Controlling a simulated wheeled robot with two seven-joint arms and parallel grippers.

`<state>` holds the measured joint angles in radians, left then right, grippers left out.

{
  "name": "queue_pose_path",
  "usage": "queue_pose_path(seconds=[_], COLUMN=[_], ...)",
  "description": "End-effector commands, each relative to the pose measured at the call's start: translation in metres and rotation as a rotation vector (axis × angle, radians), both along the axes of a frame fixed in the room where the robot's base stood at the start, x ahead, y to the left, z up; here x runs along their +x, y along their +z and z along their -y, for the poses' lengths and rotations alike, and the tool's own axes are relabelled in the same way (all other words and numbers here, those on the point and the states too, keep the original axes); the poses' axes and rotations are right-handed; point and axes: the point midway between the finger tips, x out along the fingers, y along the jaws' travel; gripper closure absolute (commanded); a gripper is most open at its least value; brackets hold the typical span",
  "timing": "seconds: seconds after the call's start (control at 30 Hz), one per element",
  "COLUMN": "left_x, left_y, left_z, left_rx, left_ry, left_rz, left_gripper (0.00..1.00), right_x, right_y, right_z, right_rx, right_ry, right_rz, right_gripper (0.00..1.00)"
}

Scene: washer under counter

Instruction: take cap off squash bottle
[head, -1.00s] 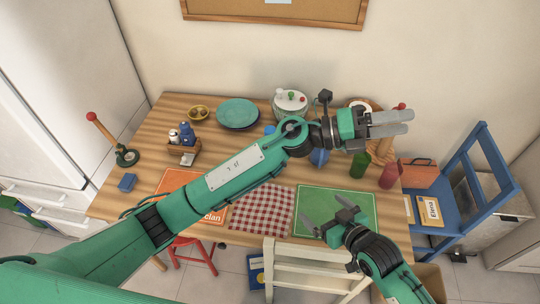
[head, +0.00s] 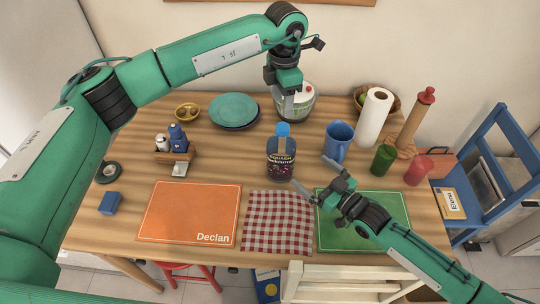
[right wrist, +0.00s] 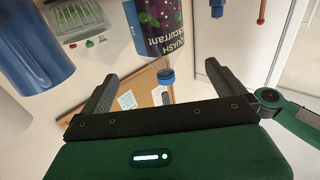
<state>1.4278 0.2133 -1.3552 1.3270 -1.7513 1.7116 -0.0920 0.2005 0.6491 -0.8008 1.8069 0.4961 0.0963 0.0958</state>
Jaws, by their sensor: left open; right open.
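The squash bottle (head: 281,167) stands upright on the table. It is dark with a blackcurrant label and a blue cap (head: 283,129) on top. My left gripper (head: 288,114) is open and points down just above and behind the cap in the head view; the exact gap is hard to tell. My right gripper (head: 318,178) is open and empty, low beside the bottle's right front, its fingers pointing towards it. In the right wrist view, which looks upside down, the bottle's label (right wrist: 160,28) and cap (right wrist: 166,75) show beyond the open fingers.
Green (head: 383,160) and red (head: 418,170) tumblers, a paper roll (head: 373,117) and a rolling pin (head: 416,120) are further right. A checked cloth (head: 278,224) lies in front.

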Motion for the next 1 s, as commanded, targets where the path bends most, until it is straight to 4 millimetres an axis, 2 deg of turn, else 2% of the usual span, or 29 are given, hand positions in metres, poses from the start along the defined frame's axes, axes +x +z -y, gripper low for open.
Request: queue_pose_path(seconds=[0.17,0.7,1.0], left_x=[0.000,0.000,0.000], left_y=[0.001,0.000,0.000], left_z=[-0.001,0.000,0.000], left_rx=[0.007,0.003,0.003], left_ry=[0.000,0.000,0.000], left_rz=[0.001,0.000,0.000], left_gripper=[0.48,0.48,0.48], right_x=[0.010,0.080,0.097], right_y=[0.001,0.000,-0.001], right_z=[-0.009,-0.079,-0.097], right_rx=[0.001,0.001,0.001], right_ry=[0.000,0.000,0.000], right_rz=[0.003,0.002,0.001], right_gripper=[0.00,0.00,0.00])
